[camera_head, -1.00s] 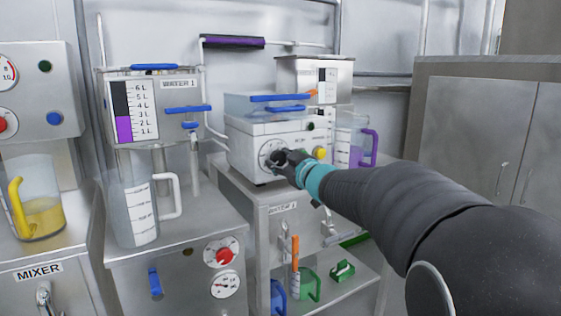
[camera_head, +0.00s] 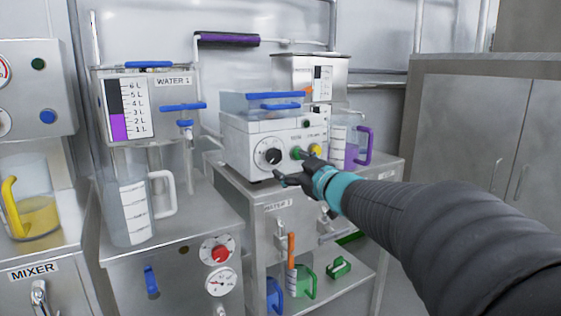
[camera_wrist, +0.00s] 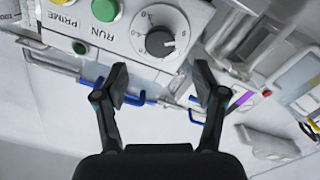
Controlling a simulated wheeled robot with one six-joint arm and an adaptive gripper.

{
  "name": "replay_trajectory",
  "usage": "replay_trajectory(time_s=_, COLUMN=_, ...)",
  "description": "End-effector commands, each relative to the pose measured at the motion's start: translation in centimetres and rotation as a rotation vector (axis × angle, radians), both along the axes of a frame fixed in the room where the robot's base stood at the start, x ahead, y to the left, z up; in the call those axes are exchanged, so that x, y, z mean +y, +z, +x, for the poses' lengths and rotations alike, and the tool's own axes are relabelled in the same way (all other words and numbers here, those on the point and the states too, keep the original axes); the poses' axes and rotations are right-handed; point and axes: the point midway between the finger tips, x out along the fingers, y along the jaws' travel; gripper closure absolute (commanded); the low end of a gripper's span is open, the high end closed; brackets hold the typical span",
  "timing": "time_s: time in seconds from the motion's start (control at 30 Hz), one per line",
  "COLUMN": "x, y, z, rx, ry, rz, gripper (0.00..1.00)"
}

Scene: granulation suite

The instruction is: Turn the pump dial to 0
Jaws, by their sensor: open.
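The pump (camera_head: 240,145) is a white box on the steel cabinet in the middle of the head view. Its dial (camera_head: 268,156) is a black knob on a pale round scale on the front face. The dial also shows near the top of the wrist view (camera_wrist: 159,42), beyond my fingertips, with its pointer toward the right; the scale numbers are too small to read surely. My gripper (camera_head: 293,168) is open and empty, just right of the dial and in front of the pump, apart from the knob. In the wrist view both fingers (camera_wrist: 165,85) are spread.
A green button (camera_wrist: 105,9) and a smaller dark green one (camera_wrist: 79,47) sit beside the dial. A yellow button (camera_head: 316,150) is right of my gripper. A purple-handled jug (camera_head: 350,147) stands right of the pump; a white-handled jug (camera_head: 131,205) stands left.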

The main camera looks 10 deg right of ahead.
Motion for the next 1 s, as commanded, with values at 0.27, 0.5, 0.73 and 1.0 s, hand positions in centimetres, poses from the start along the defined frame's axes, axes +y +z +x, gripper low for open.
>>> replay_trajectory(time_s=0.27, x=-1.2, y=0.0, z=-3.6, rx=0.0, ry=-0.001, rz=0.0, gripper=0.3)
replay_trajectory(time_s=0.5, x=-1.3, y=0.0, z=-4.2, rx=0.0, ry=0.0, rz=0.0, gripper=0.3)
replay_trajectory(time_s=0.73, x=-1.3, y=0.0, z=-4.1, rx=-0.002, ry=0.0, rz=-0.005, gripper=0.3)
replay_trajectory(time_s=1.0, x=-7.1, y=-3.4, z=-3.4, rx=0.112, ry=-0.264, rz=-0.07, gripper=0.3)
